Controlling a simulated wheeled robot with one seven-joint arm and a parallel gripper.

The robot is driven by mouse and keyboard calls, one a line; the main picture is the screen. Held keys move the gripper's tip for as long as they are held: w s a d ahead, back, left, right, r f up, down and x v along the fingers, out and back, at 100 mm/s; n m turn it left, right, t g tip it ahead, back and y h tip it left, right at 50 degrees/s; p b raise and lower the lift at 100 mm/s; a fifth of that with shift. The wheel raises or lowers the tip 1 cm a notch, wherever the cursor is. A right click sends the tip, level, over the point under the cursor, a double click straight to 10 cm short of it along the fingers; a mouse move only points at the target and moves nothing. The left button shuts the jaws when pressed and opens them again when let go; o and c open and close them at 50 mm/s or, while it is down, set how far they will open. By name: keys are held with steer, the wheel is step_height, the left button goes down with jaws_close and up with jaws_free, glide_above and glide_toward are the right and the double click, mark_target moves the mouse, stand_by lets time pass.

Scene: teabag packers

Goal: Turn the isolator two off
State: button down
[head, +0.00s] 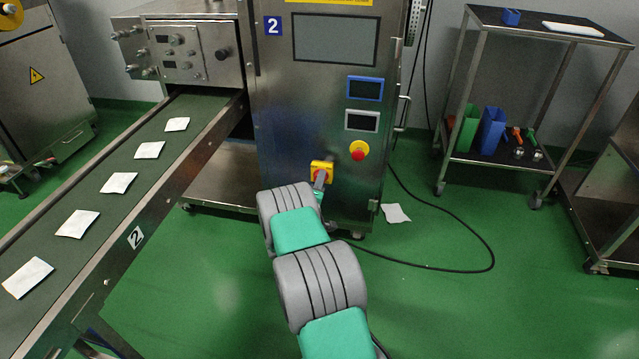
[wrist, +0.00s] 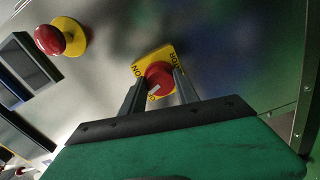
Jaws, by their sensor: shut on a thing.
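The isolator is a red rotary knob on a yellow plate, low on the front of the steel machine (head: 275,120) with the blue "2" label (head: 273,26). In the head view its yellow plate (head: 322,166) shows above my arm, which hides part of the knob. In the wrist view the red knob (wrist: 158,77) sits between my two fingers, on the yellow plate (wrist: 146,58) with partly readable lettering. A pale mark shows on the knob. My gripper (wrist: 157,88) is shut on the knob, one finger on each side.
A red emergency button (head: 359,151) on a yellow base sits above and right of the isolator. Conveyor two (head: 136,237) with several white teabags runs along the left. A black cable (head: 440,268) and a white packet (head: 396,213) lie on the green floor. A steel cart (head: 468,90) stands right.

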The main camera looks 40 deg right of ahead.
steer(key=n, duration=0.5)
steer(key=shift+r, duration=0.1)
steer(key=shift+n, duration=0.3)
stand_by(0.4)
steer(key=c, duration=0.9)
jaws_free()
steer(key=p+v, duration=0.2)
steer(key=v, duration=0.5)
steer(key=shift+s+a, duration=0.2)
steer(key=shift+a, duration=0.15)
